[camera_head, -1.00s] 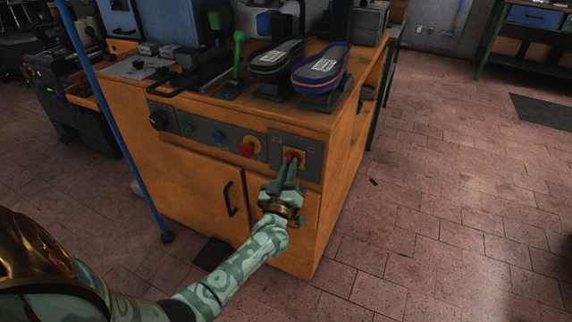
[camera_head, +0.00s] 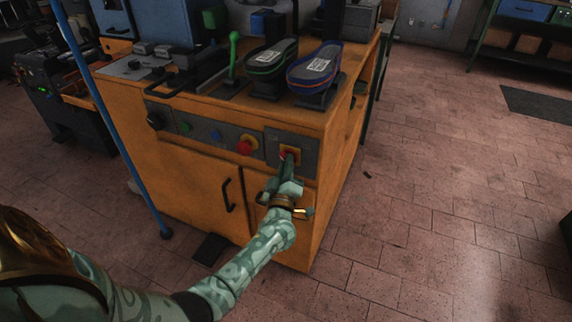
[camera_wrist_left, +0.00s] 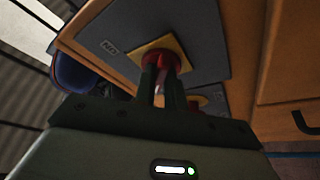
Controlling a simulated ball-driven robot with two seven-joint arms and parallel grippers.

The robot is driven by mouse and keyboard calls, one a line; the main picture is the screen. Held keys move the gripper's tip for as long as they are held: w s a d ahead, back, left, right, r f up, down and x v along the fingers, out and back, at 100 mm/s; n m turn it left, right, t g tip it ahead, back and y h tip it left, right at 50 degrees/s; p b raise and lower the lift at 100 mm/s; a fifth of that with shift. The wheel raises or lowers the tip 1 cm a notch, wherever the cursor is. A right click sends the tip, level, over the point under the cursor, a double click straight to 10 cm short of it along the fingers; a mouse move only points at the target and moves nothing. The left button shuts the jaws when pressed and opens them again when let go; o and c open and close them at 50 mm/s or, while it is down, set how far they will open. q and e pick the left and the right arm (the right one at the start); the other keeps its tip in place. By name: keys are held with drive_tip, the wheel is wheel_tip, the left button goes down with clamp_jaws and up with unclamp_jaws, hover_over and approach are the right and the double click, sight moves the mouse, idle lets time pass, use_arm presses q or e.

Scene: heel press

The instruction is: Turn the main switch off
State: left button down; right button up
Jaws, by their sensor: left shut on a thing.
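The main switch, a red knob (camera_head: 289,152) on a yellow plate, sits on the grey panel at the right end of the orange cabinet's front. My left gripper (camera_head: 288,162) reaches up to it from below and is shut on it, covering part of the knob. In the left wrist view the red knob (camera_wrist_left: 161,57) shows between and behind the fingertips of the gripper (camera_wrist_left: 161,78). A label that seems to read ON, turned over, is on the panel beside it. The knob's exact angle is hard to tell. My right gripper is out of view.
Left of the switch are another red button (camera_head: 245,146) on yellow, a blue button (camera_head: 216,135) and a black knob (camera_head: 155,121). Two shoe soles (camera_head: 315,66) and a green lever (camera_head: 233,52) stand on the cabinet top.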

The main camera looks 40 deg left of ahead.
use_arm(q)
drive_tip(key=shift+f, duration=0.1)
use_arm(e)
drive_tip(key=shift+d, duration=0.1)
use_arm(q)
drive_tip(key=c, duration=1.5)
unclamp_jaws()
drive_tip(key=shift+o, duration=0.2)
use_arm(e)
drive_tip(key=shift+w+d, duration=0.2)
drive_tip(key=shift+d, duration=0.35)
